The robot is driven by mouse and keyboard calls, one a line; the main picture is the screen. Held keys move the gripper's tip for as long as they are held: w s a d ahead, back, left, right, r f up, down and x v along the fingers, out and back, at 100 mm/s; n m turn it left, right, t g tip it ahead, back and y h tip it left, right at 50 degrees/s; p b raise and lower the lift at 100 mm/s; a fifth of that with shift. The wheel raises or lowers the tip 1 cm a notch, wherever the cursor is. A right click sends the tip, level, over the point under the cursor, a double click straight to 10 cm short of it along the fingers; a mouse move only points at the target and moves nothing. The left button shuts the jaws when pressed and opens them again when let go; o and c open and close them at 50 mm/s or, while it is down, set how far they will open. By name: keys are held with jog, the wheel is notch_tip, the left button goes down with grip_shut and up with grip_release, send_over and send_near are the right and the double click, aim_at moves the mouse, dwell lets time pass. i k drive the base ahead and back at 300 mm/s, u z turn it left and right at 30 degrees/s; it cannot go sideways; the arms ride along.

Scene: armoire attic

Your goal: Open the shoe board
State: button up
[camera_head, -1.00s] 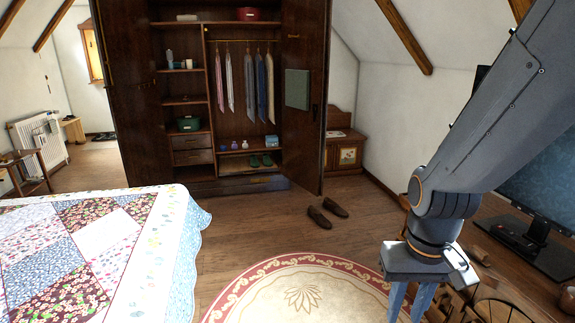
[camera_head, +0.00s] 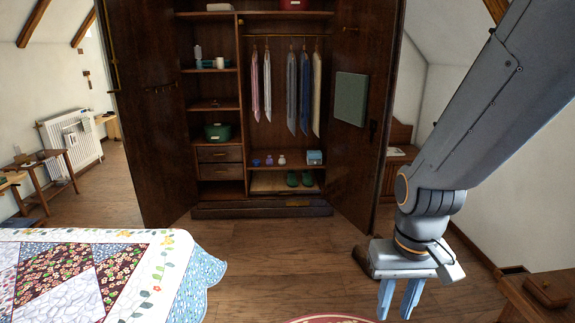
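The dark wooden armoire (camera_head: 326,228) stands ahead with both tall doors swung open. The shoe board (camera_head: 270,182) looks like the pale board at the bottom of the hanging section, with green shoes (camera_head: 300,179) on it. Below it, along the armoire's base, runs a dark panel (camera_head: 262,210) with a small light mark. My gripper (camera_head: 398,301) hangs at the lower right, fingers pointing down and apart, with nothing between them. It is well in front of the armoire and touches nothing I can see. A brown shoe (camera_head: 362,260) on the floor is partly hidden behind my gripper.
A bed with a patchwork quilt (camera_head: 190,285) fills the lower left. The rug's edge (camera_head: 335,319) shows at the bottom. The open right door (camera_head: 357,150) and left door (camera_head: 150,130) flank the armoire. Wooden floor (camera_head: 280,260) between bed and gripper is clear.

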aim_at(264, 182)
jog(key=u, duration=0.2)
jog(key=i, duration=1.7)
jog(key=u, duration=0.35)
jog(key=i, duration=1.65)
jog(key=u, duration=0.1)
